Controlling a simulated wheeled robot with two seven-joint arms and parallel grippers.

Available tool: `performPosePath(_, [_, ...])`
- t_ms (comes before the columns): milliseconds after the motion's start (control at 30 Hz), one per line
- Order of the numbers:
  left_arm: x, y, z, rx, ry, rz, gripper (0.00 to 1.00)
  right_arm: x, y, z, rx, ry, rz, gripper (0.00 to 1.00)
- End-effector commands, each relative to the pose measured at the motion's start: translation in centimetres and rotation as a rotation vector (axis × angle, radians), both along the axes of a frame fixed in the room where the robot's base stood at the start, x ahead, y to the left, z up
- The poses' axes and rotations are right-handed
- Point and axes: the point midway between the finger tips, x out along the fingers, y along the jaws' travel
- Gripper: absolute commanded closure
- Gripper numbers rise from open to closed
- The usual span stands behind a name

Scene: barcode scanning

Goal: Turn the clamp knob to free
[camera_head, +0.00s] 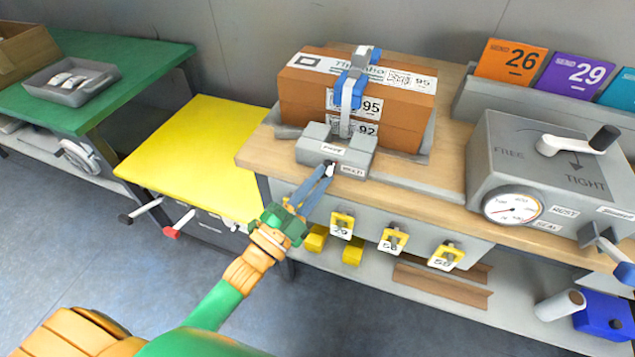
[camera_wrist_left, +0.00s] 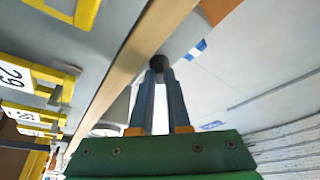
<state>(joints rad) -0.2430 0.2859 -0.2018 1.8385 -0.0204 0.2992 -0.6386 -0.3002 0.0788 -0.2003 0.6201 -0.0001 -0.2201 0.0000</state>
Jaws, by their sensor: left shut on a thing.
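The clamp's grey base block (camera_head: 318,147) stands at the front of the wooden bench, with small white labels on it, one reading FREE. A grey and blue clamp arm (camera_head: 352,85) rises from it against a brown box (camera_head: 300,98). My left gripper (camera_head: 328,171) reaches up to the block's front. Its fingers are shut on the small dark clamp knob, which shows between the fingertips in the left wrist view (camera_wrist_left: 156,63). The fingers hide most of the knob in the head view, so its turn angle cannot be read. My right gripper is not in view.
A grey machine (camera_head: 500,160) with a dial and a crank marked FREE and TIGHT stands right. Yellow numbered tags (camera_head: 393,239) hang below the bench edge. A yellow table (camera_head: 200,140) and a green table (camera_head: 130,65) stand left. Open floor lies in front.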

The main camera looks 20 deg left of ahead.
Motion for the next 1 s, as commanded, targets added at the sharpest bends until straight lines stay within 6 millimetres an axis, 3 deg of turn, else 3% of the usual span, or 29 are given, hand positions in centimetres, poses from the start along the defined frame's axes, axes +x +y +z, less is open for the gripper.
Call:
performPosePath(600, [-0.01, -0.46, -0.45, -0.567, 0.025, 0.002, 1.0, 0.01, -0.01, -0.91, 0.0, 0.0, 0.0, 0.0])
performPosePath(1000, [-0.03, -0.67, -0.45, -0.798, 0.032, 0.001, 1.0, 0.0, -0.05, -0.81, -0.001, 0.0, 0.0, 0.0])
